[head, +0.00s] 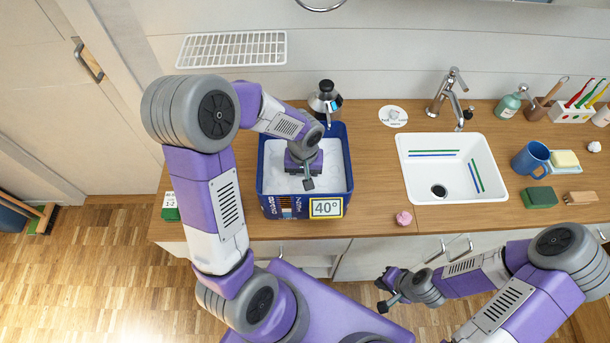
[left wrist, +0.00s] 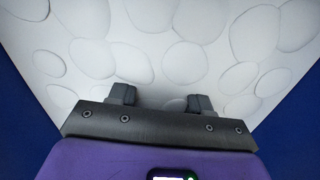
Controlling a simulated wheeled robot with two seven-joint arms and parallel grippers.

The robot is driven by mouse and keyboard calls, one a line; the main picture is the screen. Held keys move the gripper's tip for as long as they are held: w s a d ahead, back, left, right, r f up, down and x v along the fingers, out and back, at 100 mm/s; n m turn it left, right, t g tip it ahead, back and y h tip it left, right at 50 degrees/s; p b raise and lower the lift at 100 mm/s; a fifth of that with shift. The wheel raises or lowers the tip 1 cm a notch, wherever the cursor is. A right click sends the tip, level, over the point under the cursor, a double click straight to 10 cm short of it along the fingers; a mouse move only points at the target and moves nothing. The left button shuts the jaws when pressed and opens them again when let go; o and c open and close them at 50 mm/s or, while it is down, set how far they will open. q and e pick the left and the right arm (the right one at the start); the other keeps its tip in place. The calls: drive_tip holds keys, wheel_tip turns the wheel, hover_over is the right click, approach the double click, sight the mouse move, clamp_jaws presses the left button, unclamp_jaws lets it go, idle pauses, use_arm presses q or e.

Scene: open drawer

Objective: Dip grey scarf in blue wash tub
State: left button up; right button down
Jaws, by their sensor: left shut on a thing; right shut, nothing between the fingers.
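The blue wash tub (head: 269,205) stands on the wooden counter, filled with white suds (head: 336,168). Its front carries a 40° label. My left gripper (head: 308,184) points down inside the tub, over the suds. In the left wrist view, the fingers (left wrist: 161,98) stand a little apart against the suds, and their tips are hidden. My right gripper (head: 384,294) is shut and empty, in front of the counter at the lower right.
A kettle-like pot (head: 325,100) stands right behind the tub. A white sink (head: 455,140) with a tap lies to the right. A pink item (head: 404,218) sits near the counter's front edge. A white rack (head: 231,49) is at the back wall. Counter between tub and sink is mostly clear.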

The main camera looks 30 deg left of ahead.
sight(304, 178)
use_arm(q)
drive_tip(key=shift+r, duration=0.1)
idle(0.3)
wheel_tip(304, 178, up, 19)
drive_tip(key=p, duration=1.4)
